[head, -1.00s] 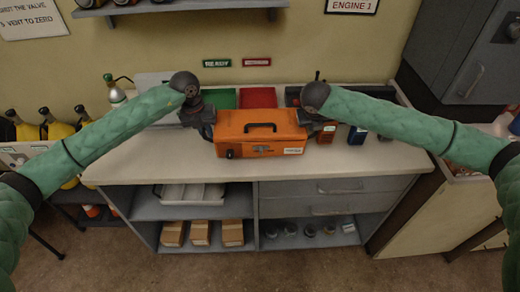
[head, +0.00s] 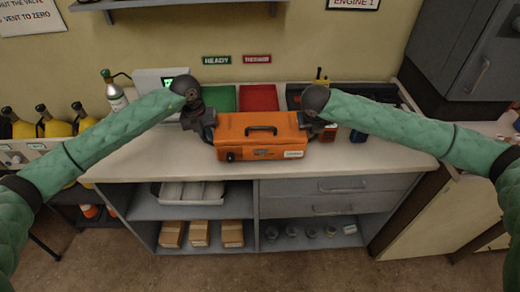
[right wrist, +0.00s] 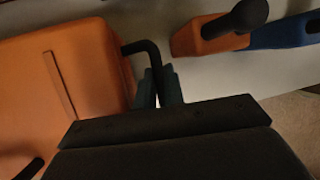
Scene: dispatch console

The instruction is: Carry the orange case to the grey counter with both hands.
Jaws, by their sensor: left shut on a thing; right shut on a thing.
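The orange case (head: 235,148), with a black top handle and a white label on its front, is level between my two grippers over the pale top of the grey counter (head: 140,160). I cannot tell whether its underside touches the top. My left gripper (head: 209,130) is shut on the case's left side; the fingertips are mostly hidden. My right gripper (head: 308,127) is shut at the case's right side. In the right wrist view, its fingers (right wrist: 160,92) close on a black side handle (right wrist: 150,52) of the orange case (right wrist: 90,75).
Behind the case lie a green panel (head: 222,98) and a red panel (head: 259,98). A gas bottle (head: 116,95) stands back left. The counter's front strip is clear.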

